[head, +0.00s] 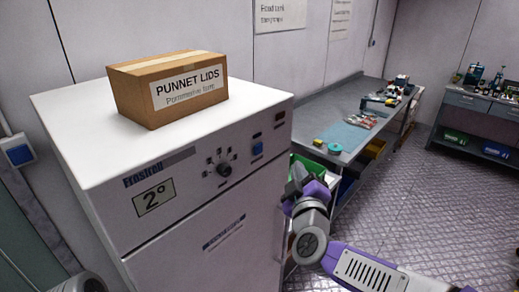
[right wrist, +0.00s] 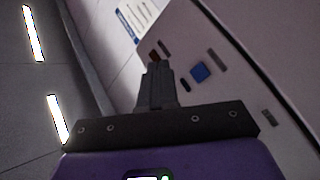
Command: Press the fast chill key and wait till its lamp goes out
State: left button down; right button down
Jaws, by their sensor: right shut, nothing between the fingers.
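The white fridge (head: 190,230) has a control panel with a display (head: 153,197) reading 2°, a dial (head: 223,169) and a square blue key (head: 257,149). A small brownish lamp window (head: 280,116) sits up and right of the key and looks dim. In the right wrist view the blue key (right wrist: 200,72) lies right of my fingers, and the brownish window (right wrist: 154,56) is just beyond their tips. My right gripper (head: 297,172) is shut and empty, right of the panel and apart from the key; it also shows in the wrist view (right wrist: 157,75). My left gripper is out of view.
A cardboard box (head: 185,88) labelled PUNNET LIDS stands on the fridge top. A grey bench (head: 350,115) with tools and a tape roll runs behind my right arm. Another bench (head: 470,103) stands at far right. The floor (head: 440,200) between is clear.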

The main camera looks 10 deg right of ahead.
aim_at(258, 149)
dwell(0.3)
jog(key=w+a+p, duration=0.2)
jog(key=w+a, duration=0.3)
jog(key=w, duration=0.2)
jog(key=shift+a, duration=0.2)
dwell(0.6)
jog(key=shift+w+a, duration=0.1)
jog(key=shift+w, duration=0.05)
dwell(1.4)
jog(key=shift+w+a+p, duration=0.2)
jog(key=shift+p, duration=0.1)
jog(key=shift+w+a+p, duration=0.25)
jog(key=shift+w+p, duration=0.05)
jog(key=shift+w, duration=0.05)
dwell(0.7)
jog(key=shift+s+d, duration=0.55)
jog(key=shift+s, duration=0.15)
